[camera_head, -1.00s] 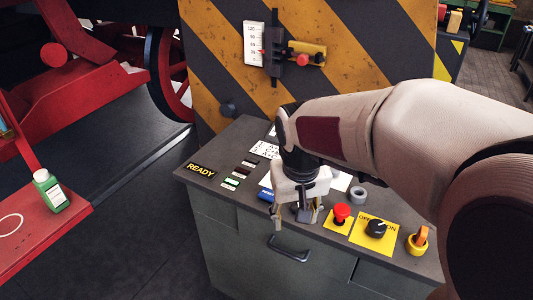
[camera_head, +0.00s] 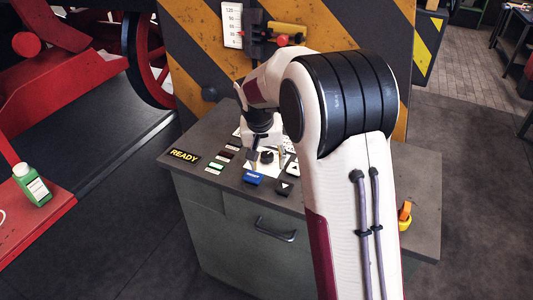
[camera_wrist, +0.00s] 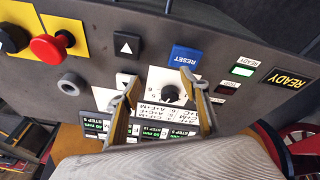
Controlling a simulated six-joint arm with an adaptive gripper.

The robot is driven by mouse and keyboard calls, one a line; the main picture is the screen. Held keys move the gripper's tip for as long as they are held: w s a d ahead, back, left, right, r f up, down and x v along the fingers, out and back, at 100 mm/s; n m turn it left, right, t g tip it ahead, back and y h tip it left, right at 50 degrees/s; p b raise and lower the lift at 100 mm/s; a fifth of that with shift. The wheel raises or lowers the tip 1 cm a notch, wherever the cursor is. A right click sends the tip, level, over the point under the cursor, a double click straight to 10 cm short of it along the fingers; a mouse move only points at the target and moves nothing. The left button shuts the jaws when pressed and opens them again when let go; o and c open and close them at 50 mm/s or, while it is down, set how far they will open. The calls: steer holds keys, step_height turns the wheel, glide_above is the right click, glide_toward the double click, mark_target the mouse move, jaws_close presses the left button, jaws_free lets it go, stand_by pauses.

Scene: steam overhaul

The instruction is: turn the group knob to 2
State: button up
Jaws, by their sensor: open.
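The group knob (camera_wrist: 171,95) is a small black knob on a white numbered dial plate, on the dark console top. In the wrist view it lies between the two fingers of my gripper (camera_wrist: 160,82), nearer the right finger. The fingers are apart, and I cannot tell whether either touches it. Part of the dial is hidden by the fingers, and which number the knob points to is not clear. In the head view the knob (camera_head: 266,157) shows just below my gripper (camera_head: 267,151), which points down at the console.
A blue RESET button (camera_wrist: 186,56) sits close beside the dial. A triangle button (camera_wrist: 126,43), a grey ring (camera_wrist: 72,84) and a red mushroom button (camera_wrist: 47,46) lie to the left in the wrist view. An orange switch (camera_head: 405,214) stands near the console's right edge.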

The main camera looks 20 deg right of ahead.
steer(key=m+t, duration=0.1)
glide_toward(267, 155)
steer(key=f, duration=0.2)
steer(key=shift+a+r+m+h, duration=0.1)
steer(key=shift+r+m+h, duration=0.2)
steer(key=shift+r+m, duration=0.3)
steer(key=shift+f, duration=0.1)
steer(key=shift+f, duration=0.1)
steer(key=shift+x, duration=3.8)
steer(key=shift+w, duration=0.2)
steer(key=shift+c, duration=0.3)
steer(key=c, duration=1)
